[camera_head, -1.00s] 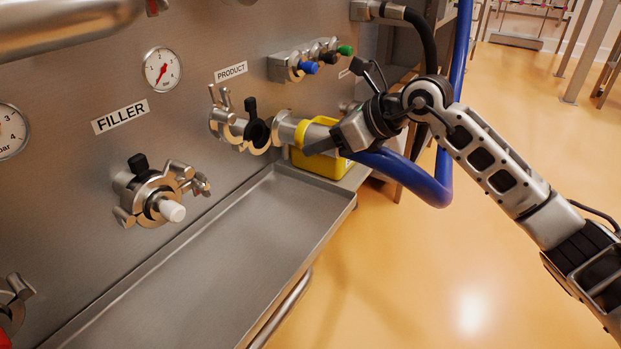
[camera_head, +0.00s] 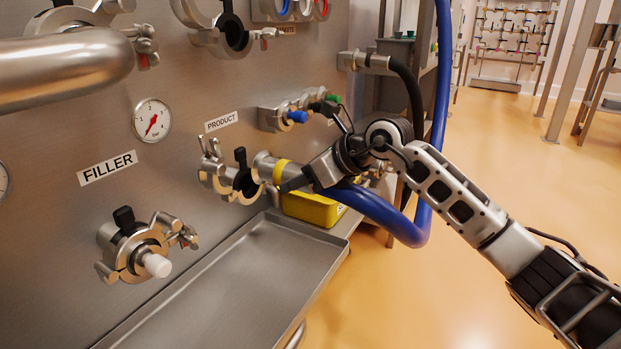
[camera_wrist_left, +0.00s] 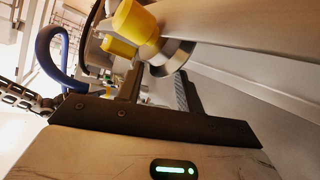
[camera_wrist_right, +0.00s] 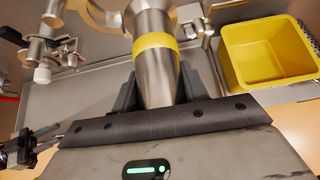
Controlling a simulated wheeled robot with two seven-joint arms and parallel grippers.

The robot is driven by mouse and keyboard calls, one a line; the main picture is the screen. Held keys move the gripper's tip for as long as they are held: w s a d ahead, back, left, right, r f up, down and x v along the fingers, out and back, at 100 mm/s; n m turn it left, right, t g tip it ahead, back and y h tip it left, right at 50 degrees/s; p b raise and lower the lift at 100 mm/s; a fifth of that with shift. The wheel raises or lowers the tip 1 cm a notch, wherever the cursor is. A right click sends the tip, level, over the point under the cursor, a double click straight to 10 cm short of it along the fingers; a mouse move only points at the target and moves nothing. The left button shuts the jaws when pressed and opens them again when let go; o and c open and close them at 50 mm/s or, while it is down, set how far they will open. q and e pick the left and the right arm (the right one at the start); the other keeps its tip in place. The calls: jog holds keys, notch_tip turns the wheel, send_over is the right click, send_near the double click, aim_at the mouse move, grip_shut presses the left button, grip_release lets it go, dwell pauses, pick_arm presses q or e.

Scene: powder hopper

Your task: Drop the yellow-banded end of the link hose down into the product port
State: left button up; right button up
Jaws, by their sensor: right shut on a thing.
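The product port (camera_head: 228,180) is under the PRODUCT label, with an open-looking clamp and a black knob. The link hose's steel end with its yellow band (camera_head: 281,171) lies right beside the port's clamp and overlaps it in the head view. I cannot tell whether it has entered. My right gripper (camera_head: 306,178) is shut on the steel end behind the band; the band (camera_wrist_right: 155,42) also shows beyond its fingers in the right wrist view. My left gripper (camera_wrist_left: 158,92) has its fingers apart, below a yellow part on a steel flange. It is outside the head view.
The filler port (camera_head: 140,248) with a white plug sits left of the product port. A steel tray (camera_head: 240,270) runs below, and a yellow tub (camera_head: 312,208) stands right of it. The blue hose (camera_head: 395,222) loops behind my right wrist. Floor to the right is free.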

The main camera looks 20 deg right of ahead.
aim_at(280, 172)
jog(key=shift+w+a+r, duration=0.15)
jog(key=shift+w+a, duration=1.3)
jog(key=shift+w, duration=0.3)
pick_arm(q)
jog(key=shift+f, duration=0.15)
pick_arm(e)
jog(key=shift+w, duration=0.15)
pick_arm(q)
jog(key=shift+b, duration=0.45)
pick_arm(e)
jog(key=shift+f, duration=0.5)
pick_arm(q)
jog(key=shift+d+r+t+h+b, duration=0.25)
jog(key=shift+r+t+h+b, duration=0.2)
jog(key=shift+r, duration=0.25)
pick_arm(e)
jog(key=shift+f, duration=0.95)
pick_arm(q)
jog(key=shift+s+r+b, duration=0.1)
jog(key=shift+s+b, duration=0.05)
jog(key=shift+b, duration=0.15)
pick_arm(e)
jog(key=shift+a+f, duration=0.1)
jog(key=shift+f, duration=0.5)
pick_arm(q)
jog(key=shift+r, duration=0.1)
pick_arm(e)
jog(key=shift+f, duration=0.1)
jog(key=shift+f, duration=0.25)
